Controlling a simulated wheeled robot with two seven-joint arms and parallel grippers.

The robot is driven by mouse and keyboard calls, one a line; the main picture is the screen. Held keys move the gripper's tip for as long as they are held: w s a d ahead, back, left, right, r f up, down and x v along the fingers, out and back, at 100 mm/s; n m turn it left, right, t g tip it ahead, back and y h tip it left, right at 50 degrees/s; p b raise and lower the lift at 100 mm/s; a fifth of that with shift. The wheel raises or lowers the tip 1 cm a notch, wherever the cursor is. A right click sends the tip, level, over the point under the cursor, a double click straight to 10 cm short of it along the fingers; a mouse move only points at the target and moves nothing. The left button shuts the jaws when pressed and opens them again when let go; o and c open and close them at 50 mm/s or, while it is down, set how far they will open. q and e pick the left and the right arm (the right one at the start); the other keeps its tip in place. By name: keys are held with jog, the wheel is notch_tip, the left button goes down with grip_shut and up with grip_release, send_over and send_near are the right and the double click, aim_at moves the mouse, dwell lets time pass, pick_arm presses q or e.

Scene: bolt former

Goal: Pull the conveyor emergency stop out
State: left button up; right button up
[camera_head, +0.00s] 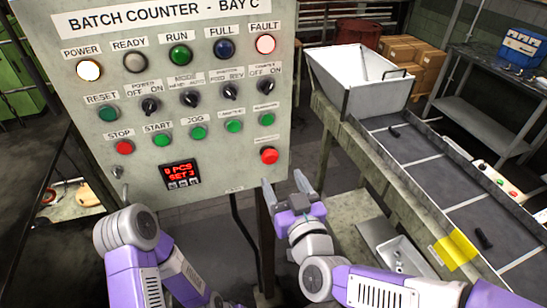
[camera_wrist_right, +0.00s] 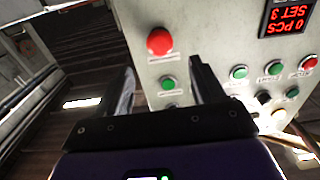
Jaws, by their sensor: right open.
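A red mushroom button (camera_head: 269,156) sits at the lower right of the grey batch counter panel (camera_head: 220,185); its small label is unreadable. In the right wrist view, the red button (camera_wrist_right: 159,41) shows just beyond and between the fingertips. My right gripper (camera_head: 285,182) is open and empty, just below and right of that button in the head view, with a visible gap to it. Its two fingers also show in the right wrist view (camera_wrist_right: 163,70). My left arm shows at the lower left, but its gripper is not in view.
The panel carries several lamps, switches, green buttons, a red STOP button (camera_head: 124,148) and a red display (camera_head: 181,172). A conveyor (camera_head: 425,165) with a hopper (camera_head: 352,85) runs along the right. A small control box (camera_head: 500,183) with buttons is beside it.

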aim_at(271, 158)
jog(key=x, duration=0.7)
jog(key=shift+w+f, duration=0.1)
jog(key=shift+w, duration=0.1)
jog(key=shift+c, duration=0.4)
